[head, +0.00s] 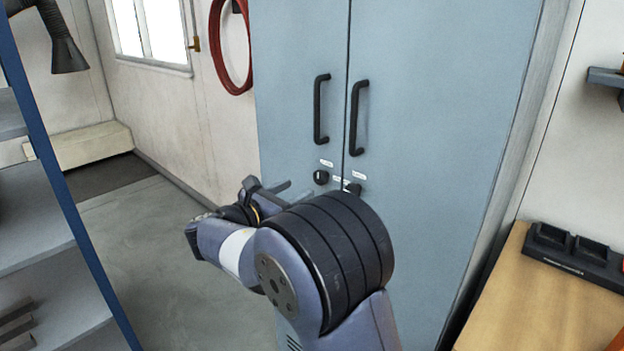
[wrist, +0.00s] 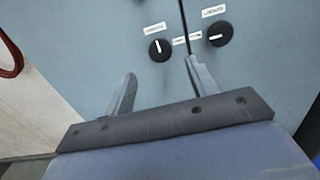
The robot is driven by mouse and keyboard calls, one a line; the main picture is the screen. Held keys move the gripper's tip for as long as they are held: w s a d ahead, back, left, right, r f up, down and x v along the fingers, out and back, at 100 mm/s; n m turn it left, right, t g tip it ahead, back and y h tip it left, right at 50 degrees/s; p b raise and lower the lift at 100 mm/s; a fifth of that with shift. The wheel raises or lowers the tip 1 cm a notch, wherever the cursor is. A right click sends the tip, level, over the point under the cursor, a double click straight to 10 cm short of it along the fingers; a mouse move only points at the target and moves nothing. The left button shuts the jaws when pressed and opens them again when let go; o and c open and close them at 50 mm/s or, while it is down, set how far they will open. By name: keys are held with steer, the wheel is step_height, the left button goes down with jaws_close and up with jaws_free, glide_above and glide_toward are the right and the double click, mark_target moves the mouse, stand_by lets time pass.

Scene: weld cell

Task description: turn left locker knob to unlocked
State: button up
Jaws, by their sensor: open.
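The blue-grey locker (head: 440,120) has two doors, each with a black handle. The left locker knob (head: 321,177) is a round black knob on the left door, below its handle. In the wrist view the left knob (wrist: 160,49) shows a white mark standing near upright, with small labels above and to its right. The right knob (wrist: 219,34) has its white mark lying near level; my arm partly covers it in the head view. My gripper (head: 270,188) is open and empty, in front of the locker. In the wrist view its fingers (wrist: 160,85) are apart, below the left knob and not touching it.
A blue-framed shelf (head: 65,190) stands at the left. A wooden bench (head: 520,305) with a dark tray-like unit (head: 575,252) is at the right. A red hose (head: 231,50) hangs on the wall left of the locker. Floor (head: 160,245) between shelf and locker is clear.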

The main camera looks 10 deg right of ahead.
mark_target(318, 179)
steer(key=x, duration=0.7)
steer(key=shift+a, duration=0.1)
steer(key=c, duration=0.9)
steer(key=shift+c, duration=0.2)
